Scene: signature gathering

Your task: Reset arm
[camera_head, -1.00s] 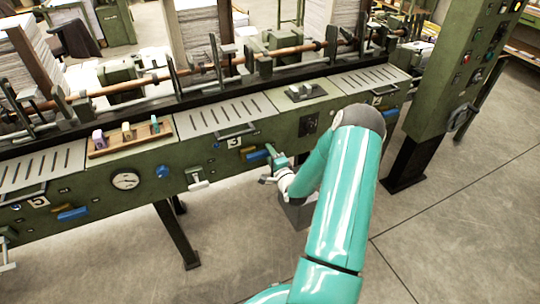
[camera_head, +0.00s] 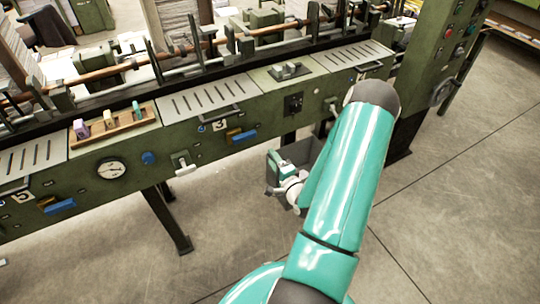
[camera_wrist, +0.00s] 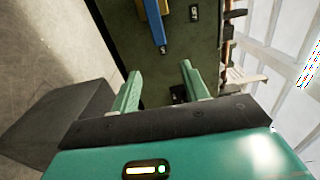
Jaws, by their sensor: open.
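My gripper (camera_wrist: 160,92) shows in the wrist view with its two green fingers apart and nothing between them. In the head view my gripper (camera_head: 272,172) is in front of the green machine (camera_head: 200,139), below its front panel and apart from it. My teal arm reaches up from the bottom of the head view and bends down to the gripper. In the wrist view a blue handle (camera_wrist: 156,26) on the machine front lies beyond the fingers.
The machine's front edge carries a gauge (camera_head: 111,169), a white lever (camera_head: 184,163) and blue handles. A wooden tray (camera_head: 114,127) with small coloured blocks sits on top at left. A control column (camera_head: 432,70) stands at right. The floor in front is clear.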

